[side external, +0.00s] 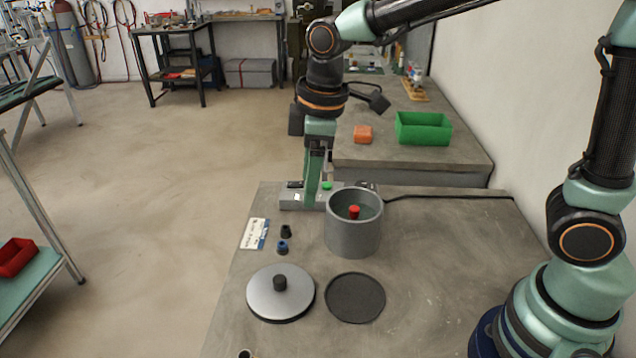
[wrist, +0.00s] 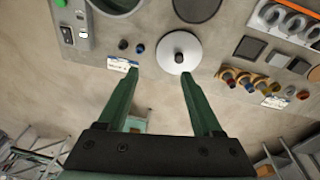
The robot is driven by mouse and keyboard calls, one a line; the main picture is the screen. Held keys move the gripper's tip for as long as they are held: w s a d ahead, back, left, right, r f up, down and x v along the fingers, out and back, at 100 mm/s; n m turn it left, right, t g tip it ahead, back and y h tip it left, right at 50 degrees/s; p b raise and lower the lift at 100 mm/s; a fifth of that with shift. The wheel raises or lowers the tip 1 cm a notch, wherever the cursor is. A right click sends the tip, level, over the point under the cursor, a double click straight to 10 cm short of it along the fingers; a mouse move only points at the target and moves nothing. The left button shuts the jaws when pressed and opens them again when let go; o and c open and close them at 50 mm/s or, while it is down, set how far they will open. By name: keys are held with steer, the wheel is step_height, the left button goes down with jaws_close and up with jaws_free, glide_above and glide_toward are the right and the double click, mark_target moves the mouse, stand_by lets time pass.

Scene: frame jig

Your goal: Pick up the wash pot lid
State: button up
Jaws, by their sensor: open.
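The wash pot lid (side external: 262,300), a silver disc with a black knob (side external: 280,283), lies flat on the bench at the front left. In the wrist view the lid (wrist: 180,63) shows just beyond my fingertips, nearer the right one. My gripper (side external: 312,200) points down, behind the lid and left of the grey wash pot (side external: 353,238). In the wrist view my gripper (wrist: 159,74) is open with nothing between its fingers. The pot stands uncovered, with a red knob (side external: 354,212) showing inside it.
A dark round mat (side external: 355,298) lies right of the lid. Small black (side external: 286,231) and blue (side external: 282,248) pieces and a label card (side external: 254,234) are behind the lid. A switch box (side external: 292,198) stands beside the pot. The bench right of the mat is clear.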

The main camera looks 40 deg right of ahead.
steer(key=w+a+f+n+g, duration=0.1)
steer(key=a+f+n+g, duration=0.1)
steer(key=a+f+n, duration=0.4)
steer(key=m, duration=0.1)
glide_above(279, 278)
steer(key=shift+h, duration=0.3)
steer(key=f, duration=0.6)
steer(key=shift+w+f, duration=0.2)
steer(key=shift+f, duration=0.1)
steer(key=shift+s+f, duration=0.15)
steer(key=shift+f, duration=1.25)
steer(key=shift+s+f, duration=0.1)
steer(key=shift+f, duration=1.25)
jaws_close()
